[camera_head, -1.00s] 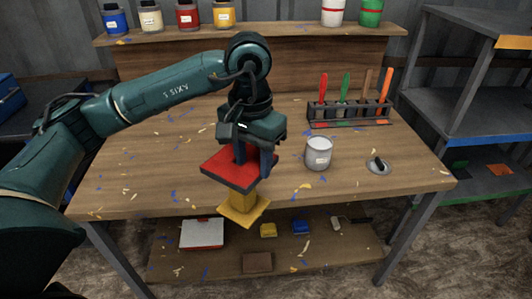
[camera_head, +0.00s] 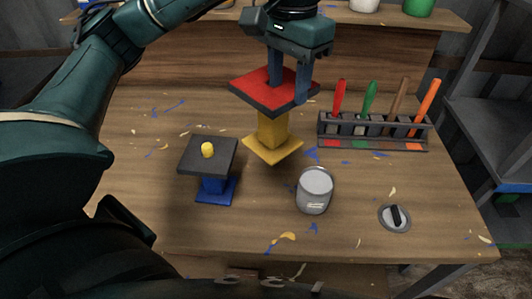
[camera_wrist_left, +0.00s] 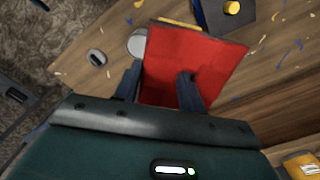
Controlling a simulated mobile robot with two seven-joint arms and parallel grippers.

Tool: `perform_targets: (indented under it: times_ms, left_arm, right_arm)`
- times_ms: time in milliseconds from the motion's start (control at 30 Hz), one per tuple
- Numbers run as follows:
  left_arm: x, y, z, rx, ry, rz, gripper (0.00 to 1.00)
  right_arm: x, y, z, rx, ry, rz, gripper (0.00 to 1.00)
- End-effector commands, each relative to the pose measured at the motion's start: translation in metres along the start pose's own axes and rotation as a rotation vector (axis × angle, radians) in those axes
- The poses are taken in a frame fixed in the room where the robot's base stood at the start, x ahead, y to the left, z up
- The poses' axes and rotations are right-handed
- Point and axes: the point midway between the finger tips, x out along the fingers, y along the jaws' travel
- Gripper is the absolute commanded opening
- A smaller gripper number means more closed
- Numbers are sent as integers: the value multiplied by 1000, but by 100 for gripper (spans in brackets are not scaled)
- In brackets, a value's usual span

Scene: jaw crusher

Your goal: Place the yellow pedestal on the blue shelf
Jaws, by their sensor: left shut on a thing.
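The yellow pedestal (camera_head: 272,130) has a yellow column and base and a red square top plate. In the head view it hangs upright from my left gripper (camera_head: 289,88), whose fingers are shut on it at the red plate. In the left wrist view the red plate (camera_wrist_left: 205,65) fills the space around the fingers of the left gripper (camera_wrist_left: 160,85), with a strip of yellow beyond its edge. The pedestal seems just above the bench, but the gap is unclear. My right gripper is not in view.
On the wooden bench (camera_head: 130,190) stand a blue pedestal (camera_head: 215,187) with a dark top and yellow knob, a grey can (camera_head: 314,192) and a tool rack (camera_head: 375,140). A round disc (camera_head: 395,217) lies at the front right. Paint pots stand on the back ledge.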

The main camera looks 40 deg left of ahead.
Motion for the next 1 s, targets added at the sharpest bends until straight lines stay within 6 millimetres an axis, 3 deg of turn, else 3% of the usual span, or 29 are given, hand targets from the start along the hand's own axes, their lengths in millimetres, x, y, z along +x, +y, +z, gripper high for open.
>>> perform_targets:
  times_ms: [167,367,700,1000]
  left_arm:
    - [14,0,0,2,-3,1,0]
    - [60,0,1,2,-5,3,0]
    - [128,-1,1,-1,-1,-1,0]
    - [150,0,0,0,0,0,0]
  right_arm:
    - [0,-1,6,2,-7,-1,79]
    - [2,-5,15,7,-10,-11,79]
    - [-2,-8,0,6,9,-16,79]
    - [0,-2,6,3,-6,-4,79]
